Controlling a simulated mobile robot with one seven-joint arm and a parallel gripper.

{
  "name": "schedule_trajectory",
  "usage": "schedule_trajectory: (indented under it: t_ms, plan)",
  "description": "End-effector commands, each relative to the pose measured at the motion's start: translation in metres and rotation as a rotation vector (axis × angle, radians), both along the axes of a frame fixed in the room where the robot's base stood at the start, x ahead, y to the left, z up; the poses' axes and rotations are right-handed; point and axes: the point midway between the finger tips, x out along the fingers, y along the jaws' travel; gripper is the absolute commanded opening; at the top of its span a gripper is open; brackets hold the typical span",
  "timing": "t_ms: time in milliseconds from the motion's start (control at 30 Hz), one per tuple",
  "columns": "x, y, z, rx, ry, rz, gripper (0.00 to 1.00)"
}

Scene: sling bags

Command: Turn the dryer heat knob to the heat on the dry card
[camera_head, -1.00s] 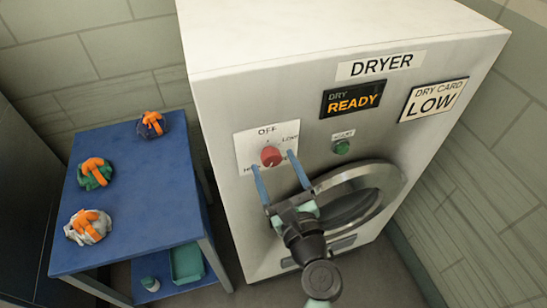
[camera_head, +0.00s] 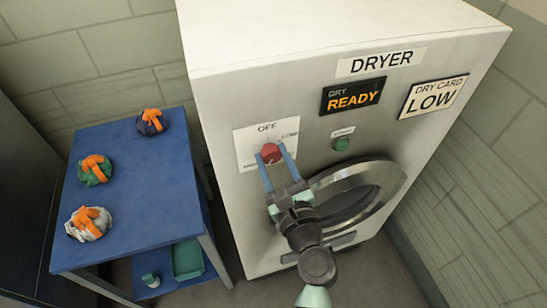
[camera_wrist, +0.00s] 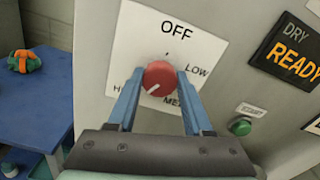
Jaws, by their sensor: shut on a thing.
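The red heat knob (camera_head: 270,153) sits on a white dial plate (camera_head: 249,161) on the dryer front. In the wrist view the knob (camera_wrist: 160,72) has a white line toward its lower left. The plate there reads OFF at top, LOW at right, MED below, and a partly hidden label starting with H at lower left. My gripper (camera_head: 273,158) has its two blue fingers on either side of the knob, shut on it. The dry card (camera_head: 433,98) reads LOW.
The dry display (camera_head: 352,96) reads READY. A green start button (camera_head: 341,144) is right of the knob, above the round door (camera_head: 395,180). A blue table (camera_head: 150,190) with several bundles with orange straps stands to the left.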

Motion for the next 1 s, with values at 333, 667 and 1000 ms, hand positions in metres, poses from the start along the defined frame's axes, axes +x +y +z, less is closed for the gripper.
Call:
schedule_trajectory:
  t_ms: [333, 667, 1000]
  plan:
    - [-0.0002, 0.0001, -0.0016, -0.07, -0.023, 0.0, 0.0]
    - [-0.0003, 0.0007, -0.0031, -0.313, -0.102, 0.001, 0.0]
    - [-0.0003, 0.0005, -0.0036, -0.621, -0.203, -0.001, 0.0]
